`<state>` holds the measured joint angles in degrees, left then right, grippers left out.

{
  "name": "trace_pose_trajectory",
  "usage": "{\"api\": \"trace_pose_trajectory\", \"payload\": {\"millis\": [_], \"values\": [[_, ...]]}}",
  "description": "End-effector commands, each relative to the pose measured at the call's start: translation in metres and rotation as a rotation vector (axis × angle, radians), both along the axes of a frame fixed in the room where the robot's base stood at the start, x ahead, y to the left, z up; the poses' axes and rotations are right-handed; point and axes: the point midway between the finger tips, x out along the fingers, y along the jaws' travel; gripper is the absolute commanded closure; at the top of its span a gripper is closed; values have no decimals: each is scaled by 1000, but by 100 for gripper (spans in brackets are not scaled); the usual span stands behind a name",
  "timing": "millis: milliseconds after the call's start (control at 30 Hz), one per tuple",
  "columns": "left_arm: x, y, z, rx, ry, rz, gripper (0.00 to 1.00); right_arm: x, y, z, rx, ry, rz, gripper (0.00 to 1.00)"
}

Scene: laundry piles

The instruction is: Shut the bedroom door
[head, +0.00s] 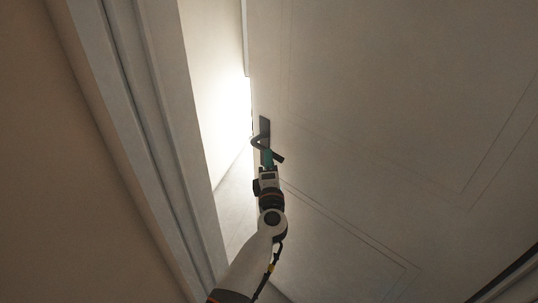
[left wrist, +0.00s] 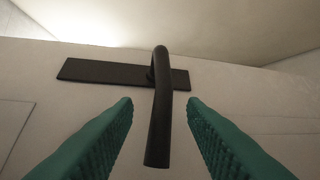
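The bedroom door (head: 380,110) is a pale panelled door that stands ajar, with a bright gap between its edge and the frame at the left. Its dark lever handle (head: 259,142) sits near that edge on a dark plate; the handle (left wrist: 160,115) also shows in the left wrist view. My left gripper (head: 266,157) is at the handle. In the left wrist view its two green fingers (left wrist: 160,105) are spread apart, one on each side of the lever, with clear space on both sides. My right gripper is in neither view.
A pale door frame (head: 150,130) runs down the left, with a plain wall (head: 60,170) beyond it. A lit space with a pale floor (head: 232,200) shows through the gap. A dark strip (head: 515,275) is at the lower right.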

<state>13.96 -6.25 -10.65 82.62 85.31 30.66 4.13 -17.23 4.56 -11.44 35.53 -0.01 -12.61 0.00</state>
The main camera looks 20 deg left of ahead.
Motion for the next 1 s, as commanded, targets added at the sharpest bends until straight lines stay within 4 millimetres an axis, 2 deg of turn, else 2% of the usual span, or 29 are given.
{"api": "trace_pose_trajectory", "payload": {"millis": [100, 233, 633, 867, 1000], "values": [[20, 7, 1, 3, -1, -1, 62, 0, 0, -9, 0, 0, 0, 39], [32, 12, 2, 2, 0, 0, 62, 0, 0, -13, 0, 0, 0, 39], [39, 14, 5, 1, 1, 0, 62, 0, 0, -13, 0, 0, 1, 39], [38, 14, 5, 1, 1, 0, 100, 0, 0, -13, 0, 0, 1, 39], [38, 14, 5, 2, 2, 0, 100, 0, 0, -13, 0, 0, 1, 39]]}}
